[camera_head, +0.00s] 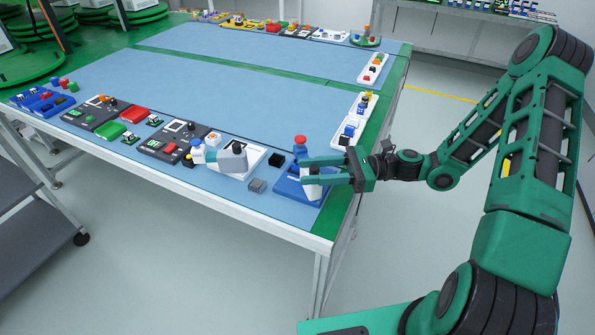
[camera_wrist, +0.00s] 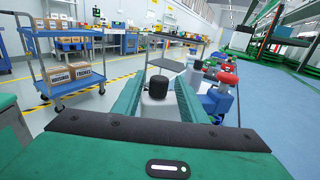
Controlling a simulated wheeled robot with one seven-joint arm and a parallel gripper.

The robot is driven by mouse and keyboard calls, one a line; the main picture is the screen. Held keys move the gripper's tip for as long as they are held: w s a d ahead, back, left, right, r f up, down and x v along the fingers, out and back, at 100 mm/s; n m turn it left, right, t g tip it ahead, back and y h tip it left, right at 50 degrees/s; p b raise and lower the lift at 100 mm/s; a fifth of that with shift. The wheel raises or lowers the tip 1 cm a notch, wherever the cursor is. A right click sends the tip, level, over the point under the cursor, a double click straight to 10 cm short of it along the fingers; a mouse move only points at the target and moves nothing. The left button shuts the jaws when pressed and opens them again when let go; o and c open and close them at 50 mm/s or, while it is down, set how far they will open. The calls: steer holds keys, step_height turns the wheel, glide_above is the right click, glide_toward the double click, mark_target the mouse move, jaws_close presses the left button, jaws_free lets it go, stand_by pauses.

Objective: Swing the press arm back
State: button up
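A blue press-like fixture (camera_head: 285,187) stands at the near right corner of the blue table mat. It has a blue post with a red knob (camera_head: 300,140) and a white part (camera_head: 312,190) on its right. The red knob also shows in the wrist view (camera_wrist: 228,78). My gripper (camera_head: 305,169) reaches in from the right at the fixture, its two fingers apart. In the wrist view a pale post with a black cap (camera_wrist: 157,84) stands between the fingers. I cannot tell whether the fingers touch it. Which part is the press arm is not clear.
Several panels and parts line the near edge. The mat's middle (camera_head: 230,85) is clear. A blue cart (camera_wrist: 62,75) stands beyond.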

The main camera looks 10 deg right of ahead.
steer(key=shift+w+a, duration=0.1)
steer(key=shift+a, duration=1.7)
jaws_close()
